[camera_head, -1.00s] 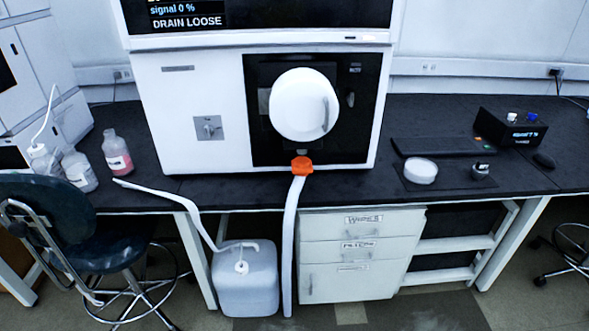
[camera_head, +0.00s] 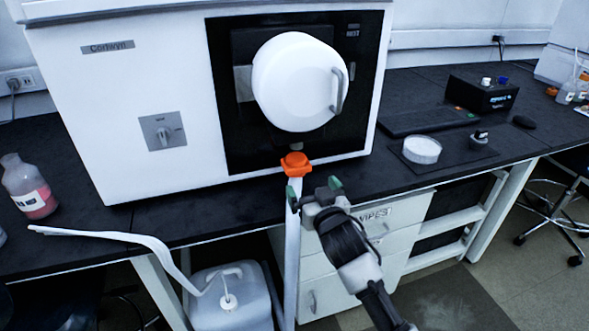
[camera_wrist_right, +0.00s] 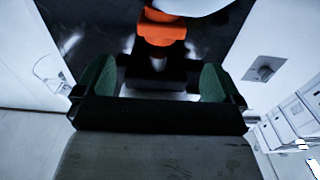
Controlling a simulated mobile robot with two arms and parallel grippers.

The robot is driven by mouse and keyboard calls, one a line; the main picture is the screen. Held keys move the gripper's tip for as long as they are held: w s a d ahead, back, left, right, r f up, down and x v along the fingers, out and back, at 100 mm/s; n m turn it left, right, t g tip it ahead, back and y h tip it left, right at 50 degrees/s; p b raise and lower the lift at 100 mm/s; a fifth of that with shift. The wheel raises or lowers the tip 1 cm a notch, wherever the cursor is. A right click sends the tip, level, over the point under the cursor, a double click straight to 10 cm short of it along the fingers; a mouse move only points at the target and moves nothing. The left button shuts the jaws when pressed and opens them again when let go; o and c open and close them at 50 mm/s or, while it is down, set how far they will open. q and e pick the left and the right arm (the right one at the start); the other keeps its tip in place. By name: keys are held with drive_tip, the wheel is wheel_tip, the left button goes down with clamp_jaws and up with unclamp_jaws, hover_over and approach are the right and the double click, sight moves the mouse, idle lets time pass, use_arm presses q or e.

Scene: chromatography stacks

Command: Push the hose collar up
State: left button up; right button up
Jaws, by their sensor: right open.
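The orange hose collar (camera_head: 296,164) sits at the top of the white drain hose (camera_head: 291,260), below the round white door of the instrument. It also shows in the right wrist view (camera_wrist_right: 163,27), beyond the fingers and near the top of the picture. My right gripper (camera_head: 314,190) is just below and slightly right of the collar, open, with its green-tipped fingers apart. In the right wrist view the gripper (camera_wrist_right: 157,82) has nothing clearly between its green fingertips, and the collar lies ahead between their lines. My left gripper is in neither current view.
The instrument (camera_head: 130,110) stands on the black bench (camera_head: 440,155). A white jug (camera_head: 232,300) with a second hose is below at left. A pink-liquid bottle (camera_head: 30,190) stands left. A white dish (camera_head: 421,149) and keyboard (camera_head: 430,120) are right; drawers (camera_head: 395,240) are below.

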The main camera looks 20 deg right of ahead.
sight(300, 169)
drive_tip(key=w, duration=0.7)
drive_tip(key=shift+w+a+f+b, duration=0.1)
drive_tip(key=shift+w+a+b, duration=0.1)
drive_tip(key=shift+w+b, duration=0.15)
use_arm(q)
drive_tip(key=shift+w+d+r, duration=0.1)
drive_tip(key=shift+w+r, duration=0.3)
drive_tip(key=shift+w, duration=0.2)
drive_tip(key=shift+w+d+r, duration=0.1)
drive_tip(key=shift+w+r, duration=0.3)
drive_tip(key=shift+w, duration=0.2)
use_arm(e)
drive_tip(key=shift+w, duration=0.6)
drive_tip(key=c, duration=1.3)
use_arm(q)
drive_tip(key=s+a+f+p, duration=0.2)
drive_tip(key=s+f+p, duration=0.2)
drive_tip(key=s, duration=0.8)
drive_tip(key=shift+a+g, duration=0.15)
drive_tip(key=shift+g, duration=0.15)
use_arm(e)
wheel_tip(300, 169, up, 5)
drive_tip(key=shift+r, duration=0.1)
drive_tip(key=o, duration=1.3)
drive_tip(key=shift+c, duration=0.2)
drive_tip(key=shift+o, duration=0.2)
use_arm(q)
drive_tip(key=shift+w, duration=0.1)
